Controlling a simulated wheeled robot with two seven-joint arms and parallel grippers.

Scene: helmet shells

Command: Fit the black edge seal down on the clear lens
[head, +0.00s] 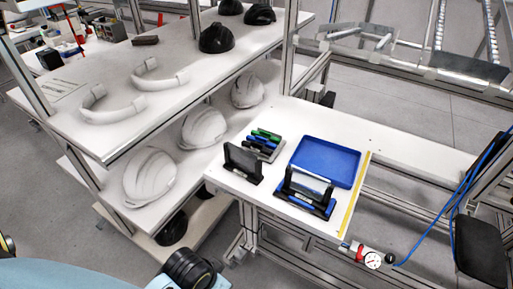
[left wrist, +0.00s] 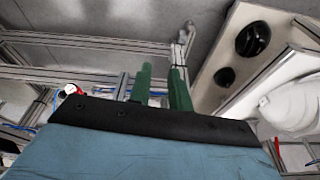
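A clear lens (head: 310,180) is held upright in a black and blue fixture (head: 303,201) on the white table. A dark upright panel in a black stand (head: 242,161) is to its left. I cannot tell for certain which black part is the edge seal. My left gripper (left wrist: 160,69) shows in the left wrist view as two green fingers standing apart with nothing between them. Its fingers do not show in the head view, where only parts of my arm are at the bottom left. My right gripper is in neither view.
A blue tray (head: 325,162) lies behind the fixture, and several green-, blue- and black-handled tools (head: 263,145) sit to its left. A yellow strip (head: 354,195) marks the table's right side. A shelf rack (head: 165,110) with white and black helmet shells stands at the left.

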